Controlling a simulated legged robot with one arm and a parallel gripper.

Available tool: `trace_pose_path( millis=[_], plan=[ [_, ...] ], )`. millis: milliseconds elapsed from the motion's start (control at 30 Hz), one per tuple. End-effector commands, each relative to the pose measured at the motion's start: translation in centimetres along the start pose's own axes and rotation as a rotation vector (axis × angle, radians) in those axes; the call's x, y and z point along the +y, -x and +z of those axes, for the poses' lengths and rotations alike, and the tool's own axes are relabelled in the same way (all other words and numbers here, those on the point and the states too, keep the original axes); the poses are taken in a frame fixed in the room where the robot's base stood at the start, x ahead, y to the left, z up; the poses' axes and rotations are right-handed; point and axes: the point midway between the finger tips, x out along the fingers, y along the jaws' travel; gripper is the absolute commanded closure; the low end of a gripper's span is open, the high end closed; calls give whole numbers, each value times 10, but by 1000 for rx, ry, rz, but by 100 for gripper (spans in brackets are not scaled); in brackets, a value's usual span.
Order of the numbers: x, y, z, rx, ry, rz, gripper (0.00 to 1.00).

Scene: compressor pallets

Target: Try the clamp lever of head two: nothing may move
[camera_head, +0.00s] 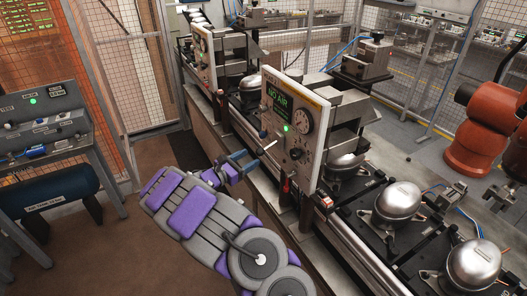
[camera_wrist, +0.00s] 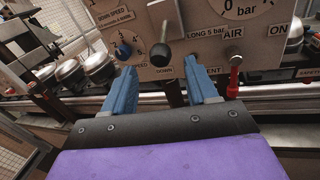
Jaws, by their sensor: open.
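A pale control panel (camera_head: 297,105) with a green "NO AIR" display and a round gauge faces my gripper; I cannot read its head number. My gripper (camera_head: 252,160) is open just in front of the panel's lower part. In the wrist view its two blue fingers (camera_wrist: 164,92) are apart with nothing between them. A lever with a dark knob (camera_wrist: 160,54) on a metal shaft sticks out above and between the fingertips, near a "DOWN" label. I see no contact with it. A red-handled lever (camera_wrist: 234,76) by the "AIR" label stands right of the right finger.
A second panel (camera_head: 201,57) stands further back. Silver compressors (camera_head: 398,201) ride on the conveyor line beyond the panel. A grey bench (camera_head: 45,125) is at left; brown floor (camera_head: 95,240) is clear between. An orange robot (camera_head: 477,130) stands at right.

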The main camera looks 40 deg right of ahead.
Motion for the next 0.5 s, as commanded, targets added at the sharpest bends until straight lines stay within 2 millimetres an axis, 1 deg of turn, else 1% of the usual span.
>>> trace_pose_path(
  millis=[33, 200, 400, 500],
  plan=[
    [-1, -11, -1, 0, -1, -4, 42],
    [-1, -44, -1, 1, 0, -2, 42],
    [0, -72, -1, 2, -2, 0, 42],
    [0, -79, -1, 2, -2, 0, 42]
  ],
)
